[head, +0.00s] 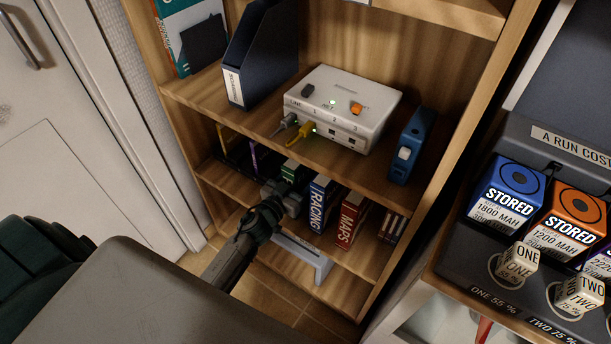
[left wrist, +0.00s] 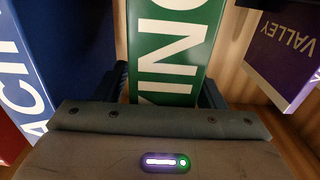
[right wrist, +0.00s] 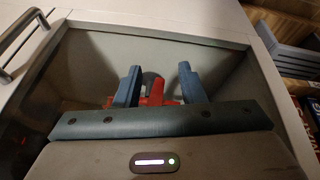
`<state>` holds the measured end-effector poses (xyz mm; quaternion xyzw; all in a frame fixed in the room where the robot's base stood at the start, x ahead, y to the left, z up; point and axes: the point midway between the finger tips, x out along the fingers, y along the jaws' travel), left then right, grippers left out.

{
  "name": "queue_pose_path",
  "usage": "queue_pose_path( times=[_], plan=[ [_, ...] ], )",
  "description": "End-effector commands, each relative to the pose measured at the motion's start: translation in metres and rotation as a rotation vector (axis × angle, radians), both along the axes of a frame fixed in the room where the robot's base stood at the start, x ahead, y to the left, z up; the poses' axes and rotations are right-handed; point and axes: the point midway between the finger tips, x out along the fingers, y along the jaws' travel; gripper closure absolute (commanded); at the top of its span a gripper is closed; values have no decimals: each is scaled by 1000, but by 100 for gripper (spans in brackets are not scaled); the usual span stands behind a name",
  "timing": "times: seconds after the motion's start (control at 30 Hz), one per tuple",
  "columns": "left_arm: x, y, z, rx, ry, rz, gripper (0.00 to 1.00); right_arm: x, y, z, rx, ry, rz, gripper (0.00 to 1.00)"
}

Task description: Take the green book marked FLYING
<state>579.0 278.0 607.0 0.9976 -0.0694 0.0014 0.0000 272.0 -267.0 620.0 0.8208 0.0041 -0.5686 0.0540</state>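The green book marked FLYING (head: 292,171) stands on the lower shelf, between a dark book with a purple stripe and the blue RACING book (head: 320,203). In the left wrist view its green spine (left wrist: 165,50) fills the middle, with the white letters "ING" showing. My left gripper (head: 281,190) is at the spine's lower part, its two fingers on either side of the book. I cannot tell whether they press on it.
The red MAPS book (head: 351,219) stands right of RACING. A purple VALLEY book (left wrist: 283,50) is close by on the other side. A white box with cables (head: 342,105) and a blue binder (head: 411,146) sit on the shelf above. A console (head: 540,225) with STORED blocks is at right.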

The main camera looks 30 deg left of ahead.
Motion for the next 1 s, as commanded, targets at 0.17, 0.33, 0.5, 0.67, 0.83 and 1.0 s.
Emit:
queue_pose_path(
  times=[0.17, 0.33, 0.5, 0.67, 0.83, 1.0],
  plan=[
    [0, 0, 0, 0, 0, 0, 70, 0, 0, 0, 0, -1, 0, 64],
    [1, 0, 1, 1, -3, -1, 100, 1, 0, 0, 0, -2, 0, 64],
    [1, 0, 2, 1, -3, -1, 100, 1, 0, 1, -1, -2, 0, 64],
    [1, 0, 4, 1, -3, -1, 100, 1, 0, 2, -2, 0, -1, 64],
    [5, 3, 11, 0, -3, -1, 100, 1, -5, -10, -15, 43, -8, 64],
    [8, 5, 19, 2, -3, 0, 100, 8, -9, -37, -19, 74, -15, 64]
  ],
)
